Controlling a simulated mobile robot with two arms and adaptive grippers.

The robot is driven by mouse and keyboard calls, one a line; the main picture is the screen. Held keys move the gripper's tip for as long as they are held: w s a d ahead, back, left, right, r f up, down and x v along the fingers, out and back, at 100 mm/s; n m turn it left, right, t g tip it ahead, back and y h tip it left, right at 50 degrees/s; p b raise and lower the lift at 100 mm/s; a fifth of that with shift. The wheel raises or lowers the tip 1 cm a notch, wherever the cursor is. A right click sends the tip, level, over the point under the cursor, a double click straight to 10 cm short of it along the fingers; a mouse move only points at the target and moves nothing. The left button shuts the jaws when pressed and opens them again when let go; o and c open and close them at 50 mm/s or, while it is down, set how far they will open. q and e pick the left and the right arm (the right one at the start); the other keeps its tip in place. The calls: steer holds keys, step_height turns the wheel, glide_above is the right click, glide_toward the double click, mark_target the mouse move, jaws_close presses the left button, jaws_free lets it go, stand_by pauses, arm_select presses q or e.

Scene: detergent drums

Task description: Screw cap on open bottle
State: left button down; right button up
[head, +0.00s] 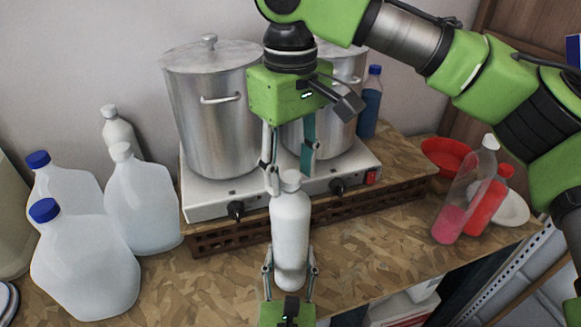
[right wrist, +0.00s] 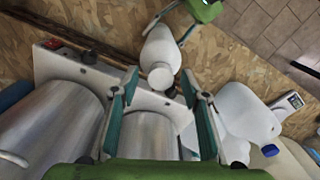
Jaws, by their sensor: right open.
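A white bottle (head: 290,235) stands upright on the wooden counter in front of the hotplate. A white cap (head: 290,179) sits at the top of its neck; whether it is screwed tight I cannot tell. The bottle (right wrist: 163,47) and cap (right wrist: 161,78) also show in the right wrist view. My right gripper (head: 289,176) points down from above, open, with its fingers apart on either side of the cap. In the right wrist view the cap lies between its fingertips (right wrist: 160,74). My left gripper (head: 290,271) is at the front, its fingers closed around the bottle's lower part.
Two steel pots (head: 212,110) stand on a white hotplate (head: 208,205) behind the bottle. White jugs with blue caps (head: 85,265) stand at left. A pink bottle (head: 462,198), a red bottle (head: 487,205) and a red bowl (head: 440,152) are at right. Counter right of the bottle is clear.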

step_height(320, 180, up, 12)
stand_by(0.6)
arm_select(q)
steer(key=c, duration=0.9)
jaws_free()
steer(key=s, duration=1.2)
steer(key=shift+a, duration=0.25)
steer(key=shift+s+f, duration=0.1)
arm_select(e)
steer(key=shift+f, duration=0.1)
